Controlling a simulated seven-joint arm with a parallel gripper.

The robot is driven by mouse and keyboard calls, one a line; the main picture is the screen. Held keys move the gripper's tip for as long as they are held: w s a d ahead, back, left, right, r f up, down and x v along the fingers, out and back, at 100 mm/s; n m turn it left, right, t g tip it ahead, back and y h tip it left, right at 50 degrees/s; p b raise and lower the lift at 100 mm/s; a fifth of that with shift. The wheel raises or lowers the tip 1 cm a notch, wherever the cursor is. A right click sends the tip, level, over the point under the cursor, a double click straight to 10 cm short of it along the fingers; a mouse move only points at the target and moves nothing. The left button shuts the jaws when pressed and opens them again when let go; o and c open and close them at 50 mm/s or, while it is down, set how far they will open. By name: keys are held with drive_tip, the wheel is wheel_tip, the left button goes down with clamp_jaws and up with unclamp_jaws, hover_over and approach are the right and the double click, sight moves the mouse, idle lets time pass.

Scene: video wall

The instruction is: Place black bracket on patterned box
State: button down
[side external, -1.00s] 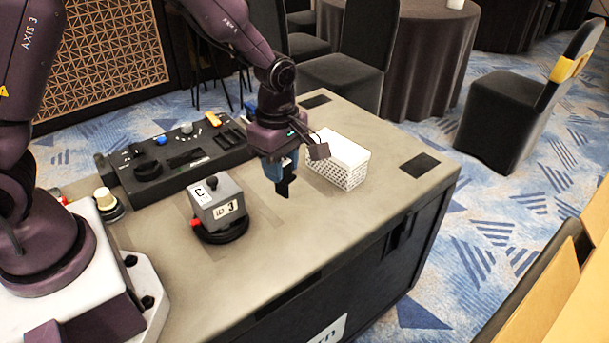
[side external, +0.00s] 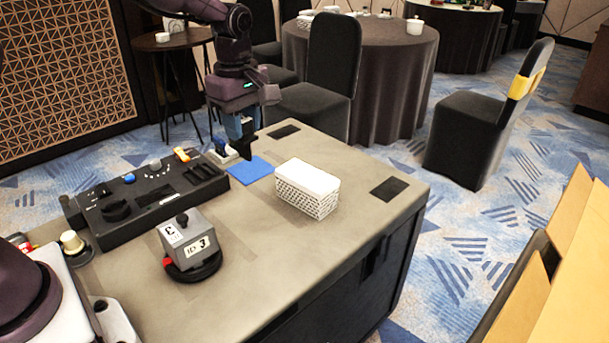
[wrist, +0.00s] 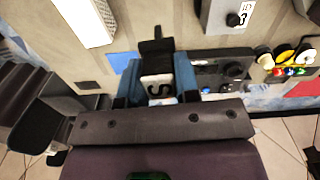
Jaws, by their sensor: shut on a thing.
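The black bracket (side external: 244,146) hangs from the blue fingertips of my gripper (side external: 238,128). In the wrist view the bracket (wrist: 157,44) juts out beyond the two blue fingers of my gripper (wrist: 158,75), which are shut on it. The patterned box (side external: 298,200), with white lattice walls and a plain white top, stands on the table to the right and nearer the camera. Its white top also shows at the upper left of the wrist view (wrist: 85,22). The bracket is apart from the box, above the table's back part. The fingers hide part of the bracket.
A blue pad (side external: 251,169) lies between gripper and box. A small white object (side external: 222,151) sits behind the gripper. A black control panel (side external: 148,195) and a grey lettered block (side external: 188,240) stand to the left. The tabletop in front of the box is clear.

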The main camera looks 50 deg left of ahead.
drive_tip(key=shift+w+r+m, duration=0.2)
drive_tip(key=shift+r+m, duration=0.2)
drive_tip(key=shift+r, duration=0.05)
drive_tip(key=shift+w+f, duration=0.25)
drive_tip(key=shift+w, duration=0.05)
drive_tip(key=shift+w+a+f, duration=0.2)
drive_tip(key=shift+w+f, duration=1.9)
drive_tip(key=shift+w, duration=0.05)
drive_tip(key=shift+w+a+f, duration=0.15)
drive_tip(key=shift+w+f, duration=1.9)
drive_tip(key=shift+w, duration=0.05)
drive_tip(key=shift+w+a+f, duration=0.2)
drive_tip(key=shift+w+f, duration=1.9)
drive_tip(key=shift+w, duration=0.05)
drive_tip(key=shift+f, duration=0.2)
drive_tip(key=c, duration=0.8)
unclamp_jaws()
drive_tip(key=shift+c, duration=0.2)
